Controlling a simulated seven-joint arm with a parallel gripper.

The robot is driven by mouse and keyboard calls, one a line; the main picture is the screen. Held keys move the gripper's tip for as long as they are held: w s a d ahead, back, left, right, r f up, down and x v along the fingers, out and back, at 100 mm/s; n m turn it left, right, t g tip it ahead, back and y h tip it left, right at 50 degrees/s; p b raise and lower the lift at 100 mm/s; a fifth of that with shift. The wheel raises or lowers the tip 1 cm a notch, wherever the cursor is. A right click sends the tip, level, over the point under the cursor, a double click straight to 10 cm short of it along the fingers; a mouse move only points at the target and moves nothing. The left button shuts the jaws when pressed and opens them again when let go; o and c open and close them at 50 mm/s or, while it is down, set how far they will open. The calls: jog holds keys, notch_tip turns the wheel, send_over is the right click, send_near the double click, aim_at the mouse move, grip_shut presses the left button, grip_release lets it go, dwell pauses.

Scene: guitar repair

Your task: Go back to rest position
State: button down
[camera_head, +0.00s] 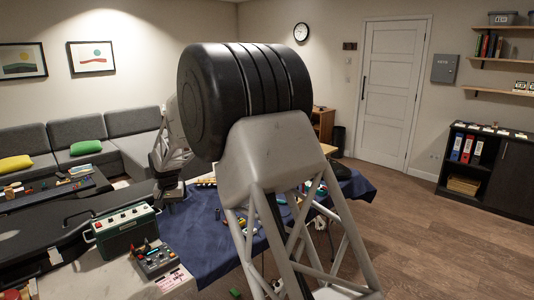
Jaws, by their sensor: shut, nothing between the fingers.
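My gripper (173,197) shows as a small dark shape at the left of my arm, low beside the blue cloth (222,258). It is shut and holds nothing that I can see. It hangs near the cloth's left edge, behind the green amplifier-like box. My own large black joint and grey lattice link fill the middle of the view and hide much of the table. I cannot tell how high the gripper is above the table.
A green box with knobs (125,230) and a grey control box (158,261) stand on the worktop. A black case (60,237) lies at left. Small parts lie on the cloth. A grey sofa (75,140) stands behind. The wooden floor (455,250) at right is clear.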

jog(key=s+d+r, duration=0.5)
jog(key=s+d, duration=0.1)
jog(key=d, duration=0.5)
jog(key=s+d+r+m+t, duration=0.1)
jog(key=s+d+r, duration=0.5)
jog(key=d, duration=0.5)
jog(key=s+d+r, duration=0.5)
jog(key=s+d, duration=0.1)
jog(key=d, duration=0.4)
jog(key=s+d+r+m, duration=0.1)
jog(key=s+d, duration=1.2)
jog(key=s, duration=0.2)
jog(key=s+d+f, duration=0.2)
jog(key=s+d, duration=0.1)
jog(key=s, duration=0.6)
jog(key=s+d+f+t, duration=0.1)
jog(key=s+d+f, duration=0.2)
jog(key=s, duration=0.5)
jog(key=shift+s+d+m, duration=0.3)
jog(key=shift+s+d, duration=0.05)
jog(key=shift+d, duration=0.35)
